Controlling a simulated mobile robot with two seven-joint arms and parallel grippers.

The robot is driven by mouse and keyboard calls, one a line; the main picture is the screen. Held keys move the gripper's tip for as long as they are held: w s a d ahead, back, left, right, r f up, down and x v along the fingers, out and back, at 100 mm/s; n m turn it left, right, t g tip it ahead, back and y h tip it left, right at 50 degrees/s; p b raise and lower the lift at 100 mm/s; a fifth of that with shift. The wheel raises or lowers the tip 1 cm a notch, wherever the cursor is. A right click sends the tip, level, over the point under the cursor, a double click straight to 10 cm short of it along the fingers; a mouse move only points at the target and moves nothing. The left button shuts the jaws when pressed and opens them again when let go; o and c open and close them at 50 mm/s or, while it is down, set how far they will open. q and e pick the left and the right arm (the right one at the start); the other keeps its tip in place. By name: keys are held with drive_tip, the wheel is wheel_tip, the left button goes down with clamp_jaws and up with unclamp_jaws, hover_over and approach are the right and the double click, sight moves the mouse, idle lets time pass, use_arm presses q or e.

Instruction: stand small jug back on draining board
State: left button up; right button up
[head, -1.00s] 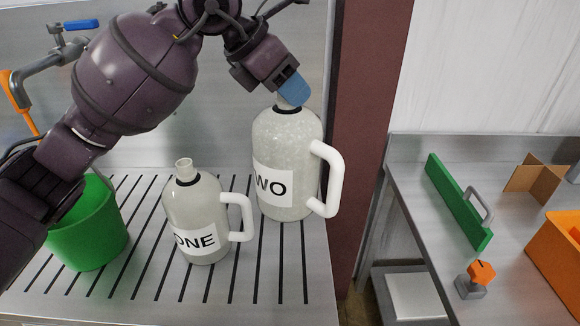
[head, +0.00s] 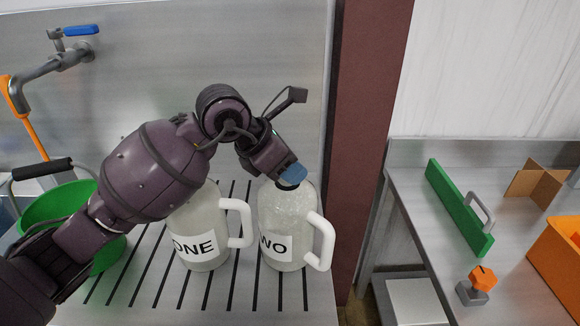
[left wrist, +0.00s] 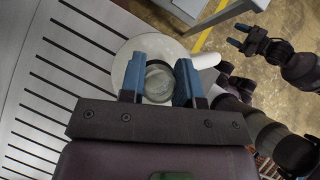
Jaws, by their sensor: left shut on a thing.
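The jug labelled TWO (head: 287,225), off-white with a white handle, is upright at the right end of the draining board (head: 205,300). Its base looks on or just above the slats; I cannot tell which. My left gripper (head: 292,177) is shut on its neck from above. In the left wrist view the jug's round top (left wrist: 158,82) sits between the blue fingertips (left wrist: 158,75). The jug labelled ONE (head: 205,230) stands just left, its top hidden behind my left arm. My right gripper (left wrist: 238,36) shows empty with its fingers apart in the left wrist view.
A green bucket (head: 40,208) stands at the left, partly behind my left arm. A tap (head: 45,70) is on the back wall. A dark red post (head: 368,120) borders the board. The right table (head: 425,225) holds a green handled board (head: 458,208) and orange items.

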use_arm(q)
drive_tip(key=shift+f, duration=0.15)
drive_tip(key=o, duration=1)
drive_tip(key=shift+c, duration=0.2)
drive_tip(key=v, duration=1.2)
